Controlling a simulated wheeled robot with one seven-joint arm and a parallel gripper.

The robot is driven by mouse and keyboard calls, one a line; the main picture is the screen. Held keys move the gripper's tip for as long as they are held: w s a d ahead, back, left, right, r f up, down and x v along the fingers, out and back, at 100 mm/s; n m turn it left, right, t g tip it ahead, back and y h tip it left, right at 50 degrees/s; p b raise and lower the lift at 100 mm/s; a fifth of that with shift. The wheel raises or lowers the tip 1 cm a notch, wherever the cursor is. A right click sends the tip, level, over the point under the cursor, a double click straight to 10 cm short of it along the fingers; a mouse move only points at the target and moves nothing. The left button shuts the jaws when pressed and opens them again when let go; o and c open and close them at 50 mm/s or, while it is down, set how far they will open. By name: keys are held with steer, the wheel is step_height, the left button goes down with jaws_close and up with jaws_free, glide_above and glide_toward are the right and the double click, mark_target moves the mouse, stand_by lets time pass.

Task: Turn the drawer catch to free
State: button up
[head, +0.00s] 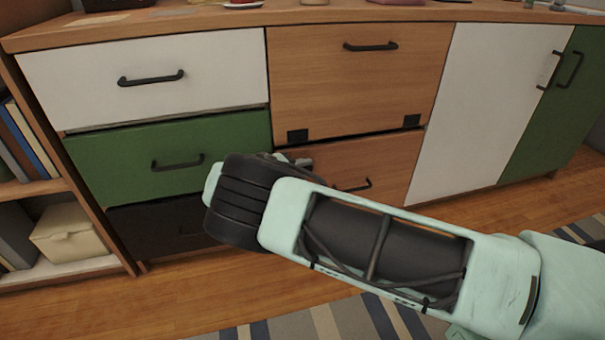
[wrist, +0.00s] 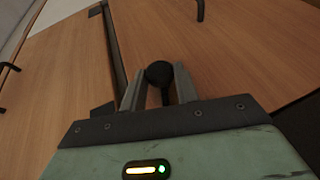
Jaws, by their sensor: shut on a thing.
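The catch (wrist: 158,73) shows in the wrist view as a dark round knob with a narrow dark bar running back from it. My gripper (wrist: 158,80) has its two grey fingers on either side of the knob and is shut on it. The catch is at the wooden lower drawer (wrist: 225,55), close to the gap below the wooden upper front. In the head view my wrist covers the left part of this lower drawer (head: 385,158), and only a bit of my gripper (head: 302,162) shows; the catch cannot be made out there.
The wooden upper front (head: 350,85) has a black handle and dark squares at its lower corners. White (head: 150,75) and green (head: 165,150) drawers are to the left, white (head: 485,95) and green doors to the right. Shelves stand at far left. Wooden floor and a striped rug lie in front.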

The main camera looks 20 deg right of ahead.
steer(key=shift+f+n+t+h+b, duration=0.2)
steer(key=shift+n+t+h+b, duration=0.05)
steer(key=shift+h+b, duration=0.4)
steer(key=shift+f+n+t+h+b, duration=0.15)
steer(key=shift+n+t+h+b, duration=0.1)
steer(key=shift+h+b, duration=0.35)
steer(key=o, duration=0.9)
steer(key=shift+o, duration=0.2)
steer(key=p+v, duration=0.2)
steer(key=v, duration=1.5)
steer(key=shift+a+f, duration=0.15)
steer(key=shift+a, duration=0.1)
